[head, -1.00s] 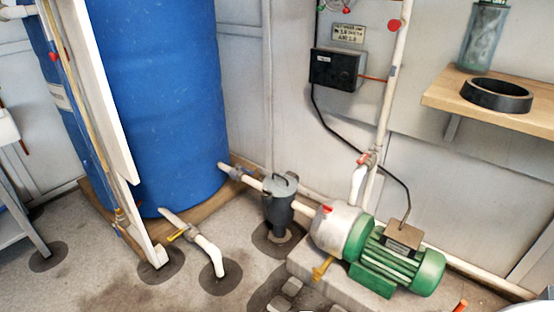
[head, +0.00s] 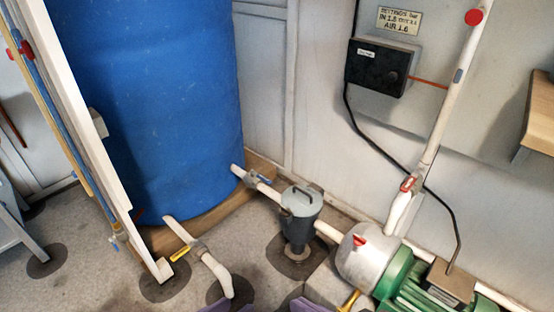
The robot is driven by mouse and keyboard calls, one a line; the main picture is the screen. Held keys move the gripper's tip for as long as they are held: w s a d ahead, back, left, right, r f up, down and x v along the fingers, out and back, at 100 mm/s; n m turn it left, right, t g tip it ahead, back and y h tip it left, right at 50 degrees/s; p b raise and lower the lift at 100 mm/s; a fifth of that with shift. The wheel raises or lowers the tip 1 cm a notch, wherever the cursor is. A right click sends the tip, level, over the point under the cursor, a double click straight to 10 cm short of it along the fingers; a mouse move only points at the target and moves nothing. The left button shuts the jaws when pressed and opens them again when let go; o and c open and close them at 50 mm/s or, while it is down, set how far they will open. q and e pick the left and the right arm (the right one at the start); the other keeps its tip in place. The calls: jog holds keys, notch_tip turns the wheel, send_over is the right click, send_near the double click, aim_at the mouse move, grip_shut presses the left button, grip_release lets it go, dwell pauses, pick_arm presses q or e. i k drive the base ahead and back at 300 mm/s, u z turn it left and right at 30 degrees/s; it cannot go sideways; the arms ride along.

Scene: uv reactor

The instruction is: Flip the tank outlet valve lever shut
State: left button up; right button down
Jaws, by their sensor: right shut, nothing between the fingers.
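The blue tank (head: 150,100) stands at the left. A second white pipe at the tank's front has a valve with a yellow lever (head: 181,254). Only purple tips of my grippers show at the bottom edge: left gripper (head: 216,306) below the bent front pipe, right gripper (head: 294,306) below the strainer. Both are well apart from the blue lever. The right gripper is shut and empty. The left jaws are mostly cut off by the frame.
A grey strainer (head: 300,212) stands between the blue-lever valve and the green pump (head: 405,285). A white slanted post (head: 85,140) rises in front of the tank. A black control box (head: 382,68) with a hanging cable is on the wall. Open floor lies between the front pipe and strainer.

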aim_at(261, 175)
jog(key=u, duration=0.65)
jog(key=i, duration=1.05)
jog(key=u, duration=0.3)
